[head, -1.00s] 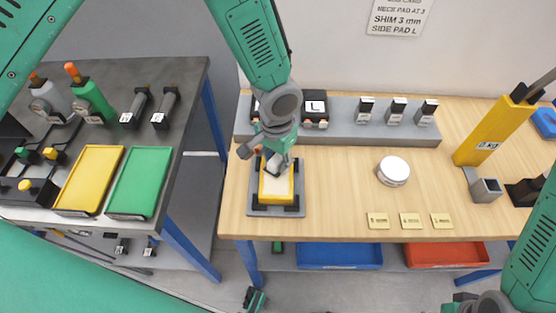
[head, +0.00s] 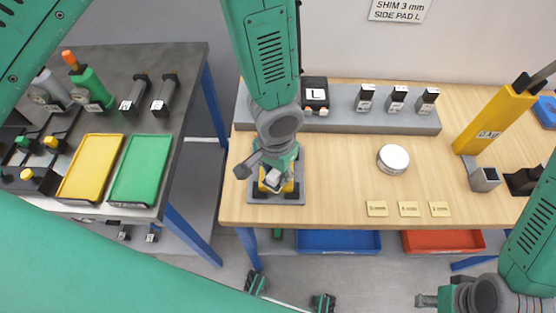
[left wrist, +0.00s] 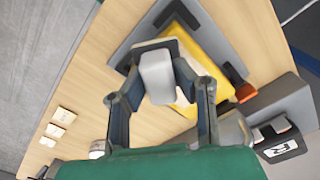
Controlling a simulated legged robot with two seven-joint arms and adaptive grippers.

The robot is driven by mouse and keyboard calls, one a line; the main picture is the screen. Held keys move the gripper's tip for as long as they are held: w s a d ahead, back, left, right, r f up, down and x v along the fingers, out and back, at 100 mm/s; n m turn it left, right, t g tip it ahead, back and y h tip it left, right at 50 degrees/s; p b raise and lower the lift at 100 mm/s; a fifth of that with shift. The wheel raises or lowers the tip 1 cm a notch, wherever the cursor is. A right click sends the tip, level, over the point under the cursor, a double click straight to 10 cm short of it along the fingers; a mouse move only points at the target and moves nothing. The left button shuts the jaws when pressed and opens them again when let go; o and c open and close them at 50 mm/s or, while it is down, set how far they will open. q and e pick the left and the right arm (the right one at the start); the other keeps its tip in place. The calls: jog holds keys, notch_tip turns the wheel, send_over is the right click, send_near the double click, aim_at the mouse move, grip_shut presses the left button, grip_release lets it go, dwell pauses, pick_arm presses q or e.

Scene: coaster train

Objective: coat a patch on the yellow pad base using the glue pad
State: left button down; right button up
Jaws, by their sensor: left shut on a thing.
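My left gripper (head: 276,176) is over the yellow pad base (head: 289,187) and hides most of it in the head view. In the left wrist view (left wrist: 160,85) its fingers are shut on a pale grey block, which looks like the glue pad (left wrist: 157,75). The block is over the yellow pad base (left wrist: 212,47), which has a whitish face partly hidden behind the fingers. I cannot tell whether block and base touch. The base sits in a grey fixture (head: 262,199) with black corner clamps. My right gripper (head: 428,300) is low at the bottom right, its jaws unclear.
A black L-marked holder (head: 315,95) stands on the grey rail behind. A round white-topped tin (head: 393,158) and several yellow shim plates (head: 409,209) lie to the right. A yellow tool (head: 497,118) stands further right. The wood between fixture and tin is clear.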

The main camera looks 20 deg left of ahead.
pick_arm(q)
jog(key=shift+s, duration=0.3)
jog(key=shift+r+p, duration=0.35)
jog(key=shift+r, duration=2.65)
jog(key=shift+r, duration=0.1)
jog(key=shift+r, duration=1.4)
